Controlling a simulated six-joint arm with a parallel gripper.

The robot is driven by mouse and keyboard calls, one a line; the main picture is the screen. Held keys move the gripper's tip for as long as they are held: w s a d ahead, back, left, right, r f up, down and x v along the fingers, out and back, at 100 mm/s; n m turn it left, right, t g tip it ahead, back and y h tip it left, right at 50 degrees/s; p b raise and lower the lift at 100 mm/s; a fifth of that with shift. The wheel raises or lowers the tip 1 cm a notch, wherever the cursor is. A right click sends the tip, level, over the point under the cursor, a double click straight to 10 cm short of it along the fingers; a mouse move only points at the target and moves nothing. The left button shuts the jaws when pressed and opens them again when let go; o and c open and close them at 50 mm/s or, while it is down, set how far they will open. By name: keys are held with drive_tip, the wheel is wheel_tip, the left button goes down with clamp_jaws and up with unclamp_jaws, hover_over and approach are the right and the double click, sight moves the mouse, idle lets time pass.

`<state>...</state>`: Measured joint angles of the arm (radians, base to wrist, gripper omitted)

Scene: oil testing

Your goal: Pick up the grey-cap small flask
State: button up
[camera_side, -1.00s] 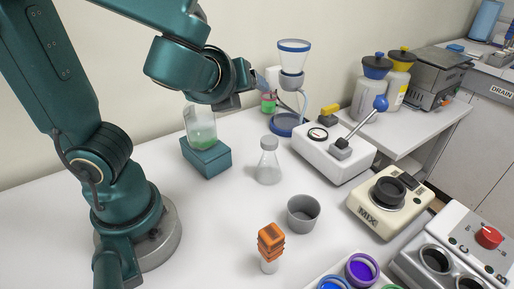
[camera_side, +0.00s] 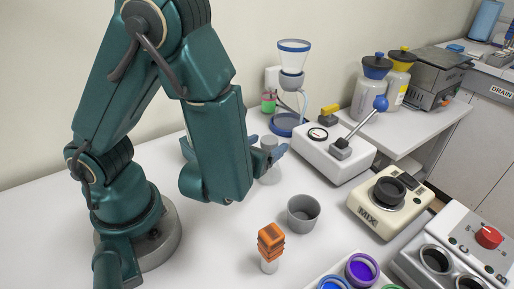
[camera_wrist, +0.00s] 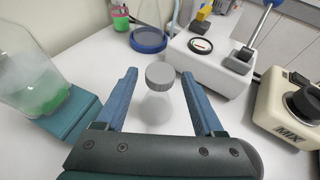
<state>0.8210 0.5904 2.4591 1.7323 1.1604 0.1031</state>
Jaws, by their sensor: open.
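The grey-cap small flask (camera_wrist: 159,76) stands upright on the white table, a clear flask with a round grey cap. In the wrist view it lies between the two blue fingers of my gripper (camera_wrist: 158,88), which are apart with clear gaps on both sides. In the side view the flask (camera_side: 268,145) is partly hidden by my gripper (camera_side: 277,152), which is low beside it. My gripper is open and holds nothing.
A teal block (camera_wrist: 82,117) with a glass container of green liquid (camera_wrist: 45,95) is close on the left. A white lever device (camera_side: 330,150) stands right of the flask. A grey cup (camera_side: 303,214) and orange-topped stack (camera_side: 271,245) stand in front.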

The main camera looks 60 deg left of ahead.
drive_tip(key=shift+f, duration=0.9)
drive_tip(key=shift+x, duration=2.55)
clamp_jaws()
